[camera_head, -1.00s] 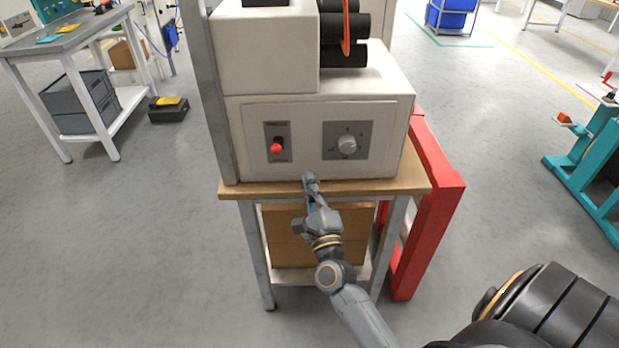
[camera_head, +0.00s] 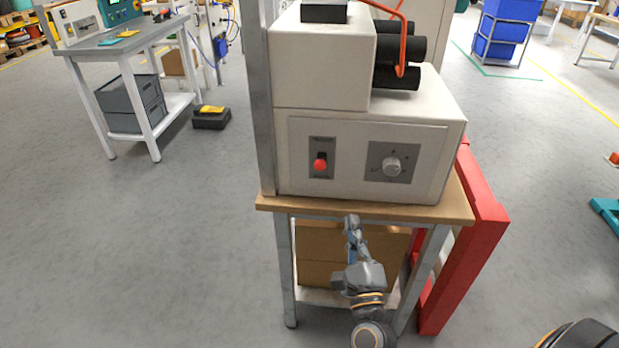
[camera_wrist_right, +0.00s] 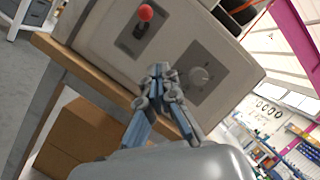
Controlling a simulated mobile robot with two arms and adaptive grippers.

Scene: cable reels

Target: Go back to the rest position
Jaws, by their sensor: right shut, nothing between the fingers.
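My right gripper (camera_head: 351,222) is shut and empty. In the head view it is in front of the wooden tabletop's front edge, below the cream machine (camera_head: 375,150). In the right wrist view the shut fingertips (camera_wrist_right: 160,72) overlap the machine's front panel, between the red-knobbed switch (camera_wrist_right: 145,13) and the round dial (camera_wrist_right: 200,76). The switch (camera_head: 320,163) and dial (camera_head: 392,166) also show in the head view, clear of the gripper. My left gripper is not in view.
The machine stands on a wooden-topped table (camera_head: 365,205) with cardboard boxes (camera_head: 320,270) beneath and a red frame (camera_head: 470,250) at its right. A grey workbench (camera_head: 125,45) with crates is at the left. Open floor (camera_head: 200,230) lies between.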

